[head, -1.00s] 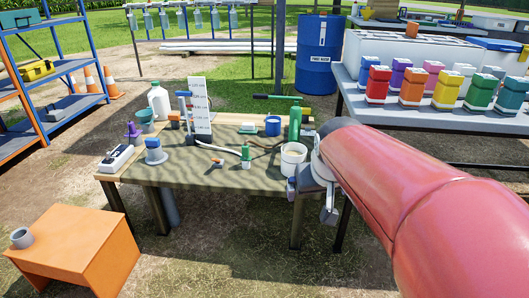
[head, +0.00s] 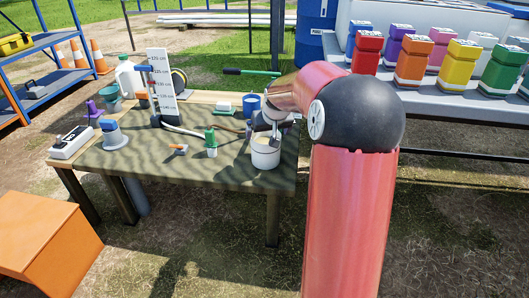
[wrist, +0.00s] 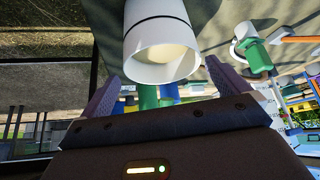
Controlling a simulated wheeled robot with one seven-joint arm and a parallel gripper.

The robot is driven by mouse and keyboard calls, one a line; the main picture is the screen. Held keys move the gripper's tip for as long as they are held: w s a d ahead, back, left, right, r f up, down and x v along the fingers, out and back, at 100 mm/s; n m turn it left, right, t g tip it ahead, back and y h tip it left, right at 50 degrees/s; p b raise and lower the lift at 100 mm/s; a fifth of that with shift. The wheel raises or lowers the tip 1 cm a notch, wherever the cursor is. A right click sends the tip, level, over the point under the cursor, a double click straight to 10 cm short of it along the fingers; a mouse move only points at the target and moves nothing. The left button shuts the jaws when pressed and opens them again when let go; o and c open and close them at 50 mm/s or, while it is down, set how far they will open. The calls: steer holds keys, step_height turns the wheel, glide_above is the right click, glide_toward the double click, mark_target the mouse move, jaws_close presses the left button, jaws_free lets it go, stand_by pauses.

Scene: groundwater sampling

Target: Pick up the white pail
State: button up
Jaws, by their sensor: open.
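The white pail (head: 265,157) stands upright near the front right corner of the patterned table (head: 215,180). My gripper (head: 267,128) is directly above its rim in the head view, partly hidden by my wrist. In the wrist view the pail (wrist: 157,20) shows its open mouth and pale inside. My gripper's two fingers (wrist: 163,77) are open, one on each side of the pail's mouth. Nothing is held. I cannot tell whether a finger touches the pail.
A blue cup (head: 251,103) stands behind the pail, and a green-capped bottle (head: 211,142) to its left. A white staff gauge (head: 161,85) rises at the table's back. An orange box (head: 45,235) is at front left. A table with coloured bottles (head: 410,62) stands right.

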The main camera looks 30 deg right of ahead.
mark_target(266, 135)
steer(key=x, duration=0.4)
steer(key=shift+a, duration=0.2)
steer(key=shift+r, duration=0.1)
steer(key=c, duration=1.6)
steer(key=shift+c, duration=0.4)
steer(key=shift+r, duration=0.25)
